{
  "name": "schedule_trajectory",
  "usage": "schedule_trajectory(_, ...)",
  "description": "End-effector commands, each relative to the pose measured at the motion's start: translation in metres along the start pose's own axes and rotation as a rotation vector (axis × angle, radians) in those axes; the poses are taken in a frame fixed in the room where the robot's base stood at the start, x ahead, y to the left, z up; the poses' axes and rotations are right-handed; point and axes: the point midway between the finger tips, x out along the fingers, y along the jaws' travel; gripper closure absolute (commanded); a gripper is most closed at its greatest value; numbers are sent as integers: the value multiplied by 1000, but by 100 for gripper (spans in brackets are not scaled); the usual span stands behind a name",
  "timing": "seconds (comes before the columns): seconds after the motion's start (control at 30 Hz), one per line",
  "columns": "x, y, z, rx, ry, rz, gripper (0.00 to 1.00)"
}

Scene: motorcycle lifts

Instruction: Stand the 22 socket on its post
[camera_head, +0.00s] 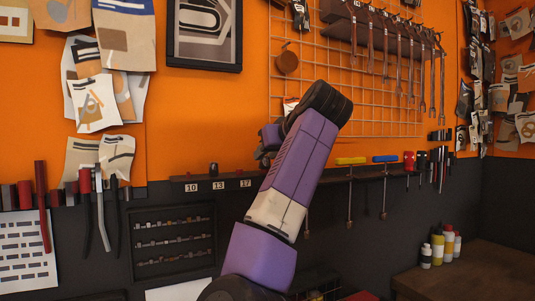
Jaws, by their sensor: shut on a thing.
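A dark rail (180,179) runs along the foot of the orange wall, left of my arm. White labels 10 (191,187), 13 (218,185) and 17 (246,183) show on its front. A small dark piece (213,169) stands above the 13, and a small reddish tip shows near the 17. No 22 label or its post can be seen; my arm covers the rail right of the 17. My gripper (264,155) is just above the rail, right of the 17, partly behind my wrist. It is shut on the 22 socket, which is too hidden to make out.
Screwdrivers with yellow, blue and red handles (385,159) hang right of my arm. Wrenches (400,50) hang on a wire grid above. Pliers (100,205) hang at the left. A small-parts panel (174,242) is below the rail. Bottles (437,248) stand on a bench at right.

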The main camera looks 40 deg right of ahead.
Motion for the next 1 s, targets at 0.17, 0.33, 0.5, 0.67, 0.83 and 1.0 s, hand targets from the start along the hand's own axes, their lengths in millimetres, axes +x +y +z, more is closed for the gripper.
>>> schedule_trajectory(0.17,1,0,2,0,1,0,100)
schedule_trajectory(0.33,2,0,4,0,1,0,100)
schedule_trajectory(0.5,2,0,6,0,1,1,100)
schedule_trajectory(0.67,3,0,8,0,0,1,100)
schedule_trajectory(0.83,4,0,10,0,0,1,100)
schedule_trajectory(1.0,4,0,11,0,-1,1,62)
